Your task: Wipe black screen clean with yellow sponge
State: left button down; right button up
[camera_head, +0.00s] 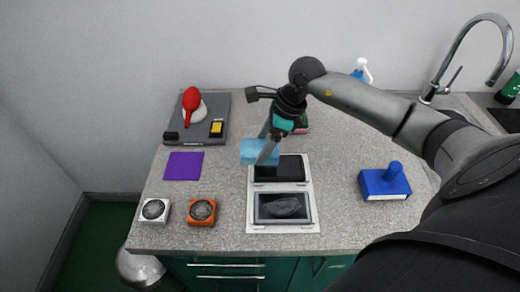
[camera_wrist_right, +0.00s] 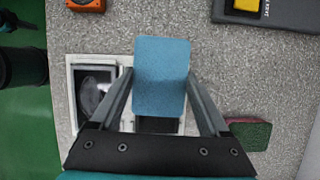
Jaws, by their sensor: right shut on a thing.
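My right gripper (camera_head: 266,148) is shut on a light blue sponge-like block (camera_head: 258,152), which also shows between the fingers in the right wrist view (camera_wrist_right: 161,75). The block is above the far left part of a white-framed device (camera_head: 249,215); I cannot tell whether it touches. The device's near black screen (camera_head: 283,207) bears a grey smudge and also shows in the right wrist view (camera_wrist_right: 95,91). Its far dark panel (camera_head: 291,168) is partly hidden by the block and gripper. A yellow block (camera_head: 216,128) lies on a dark grey board. My left gripper is not in view.
The dark grey board (camera_head: 178,139) also holds a red-handled item (camera_head: 191,99). A purple sheet (camera_head: 183,166), a white box (camera_head: 153,210) and an orange box (camera_head: 202,212) are at left. A blue handled block (camera_head: 385,184) is at right. A green-and-red pad (camera_wrist_right: 249,133) lies behind the device.

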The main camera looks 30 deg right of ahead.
jog(key=shift+r+p, duration=0.9)
jog(key=shift+r, duration=1)
